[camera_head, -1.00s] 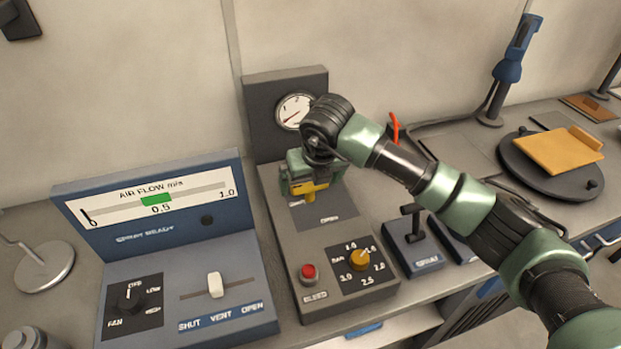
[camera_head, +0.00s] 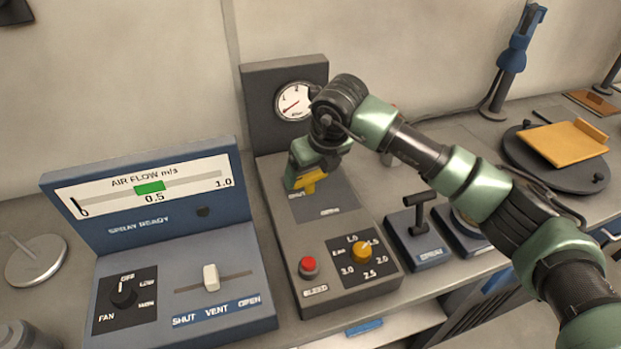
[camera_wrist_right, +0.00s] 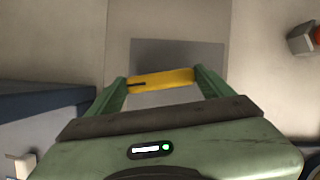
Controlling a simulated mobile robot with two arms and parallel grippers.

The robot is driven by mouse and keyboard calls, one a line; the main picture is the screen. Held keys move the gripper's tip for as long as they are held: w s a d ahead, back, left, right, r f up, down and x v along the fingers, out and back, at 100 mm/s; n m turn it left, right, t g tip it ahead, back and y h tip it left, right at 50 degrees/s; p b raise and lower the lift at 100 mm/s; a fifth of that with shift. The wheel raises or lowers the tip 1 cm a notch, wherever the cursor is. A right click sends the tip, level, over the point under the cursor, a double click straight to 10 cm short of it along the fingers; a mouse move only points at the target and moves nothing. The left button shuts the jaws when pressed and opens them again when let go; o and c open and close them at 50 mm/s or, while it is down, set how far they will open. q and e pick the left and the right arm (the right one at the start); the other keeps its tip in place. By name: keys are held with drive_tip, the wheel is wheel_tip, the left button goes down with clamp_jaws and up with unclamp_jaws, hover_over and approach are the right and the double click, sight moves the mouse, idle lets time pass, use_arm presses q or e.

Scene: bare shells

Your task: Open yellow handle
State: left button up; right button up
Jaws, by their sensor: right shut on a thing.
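The yellow handle (camera_head: 311,181) sits on a dark plate on the grey gauge console. My right gripper (camera_head: 309,176) is over it, with its green fingers down at the handle. In the right wrist view the yellow handle (camera_wrist_right: 162,80) lies crosswise between the two fingertips, and the right gripper (camera_wrist_right: 160,84) is shut on it. The words at the plate's ends are partly covered or too blurred to read in full. My left gripper is not in view.
The console (camera_head: 287,268) has a round gauge (camera_head: 294,101), a red bleed button (camera_head: 309,266) and a yellow knob (camera_head: 362,252). A blue airflow panel (camera_head: 172,262) stands close on the left. A black T-handle (camera_head: 417,214) stands on the right.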

drive_tip(key=n+b, duration=0.1)
drive_tip(key=n+y+b, duration=0.1)
drive_tip(key=n+b, duration=0.1)
drive_tip(key=shift+w+d+f+n+g, duration=0.15)
drive_tip(key=shift+n+g, duration=0.15)
drive_tip(key=shift+g, duration=0.1)
drive_tip(key=n+g+y+b, duration=0.1)
drive_tip(key=n, duration=0.2)
drive_tip(key=shift+w+n+b, duration=0.1)
drive_tip(key=shift+n+b, duration=0.2)
drive_tip(key=shift+b, duration=0.1)
drive_tip(key=n, duration=0.1)
drive_tip(key=n+g, duration=0.1)
drive_tip(key=n, duration=0.1)
drive_tip(key=shift+r+n+g, duration=0.25)
drive_tip(key=shift+n+g, duration=0.05)
drive_tip(key=shift+w+n+g, duration=0.15)
drive_tip(key=shift+n+g, duration=0.75)
drive_tip(key=shift+n, duration=1.3)
drive_tip(key=o, duration=1.3)
drive_tip(key=v, duration=0.7)
drive_tip(key=shift+w+d+r, duration=0.1)
drive_tip(key=shift+d+r, duration=0.05)
drive_tip(key=shift+r, duration=0.2)
